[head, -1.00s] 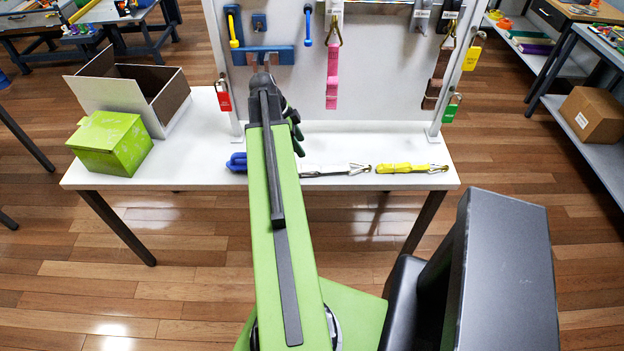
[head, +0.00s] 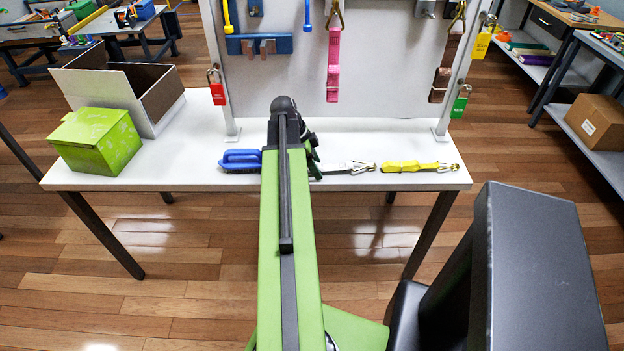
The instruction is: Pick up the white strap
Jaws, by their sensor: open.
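The white strap (head: 346,168) lies folded flat on the white table near its front edge, with a metal hook at its right end. Its left end is partly hidden behind my arm. My gripper (head: 311,148) shows only in part as a dark shape beside the end of my arm, just left of the strap and apparently above the table. It is open, with no strap seen in it; its fingertips are mostly hidden.
A yellow strap (head: 418,166) lies right of the white one, and a blue-handled brush (head: 240,160) lies to the left. A green box (head: 96,141) and an open carton (head: 120,85) stand at left. Behind is a panel (head: 390,80) with a hanging pink strap (head: 333,65).

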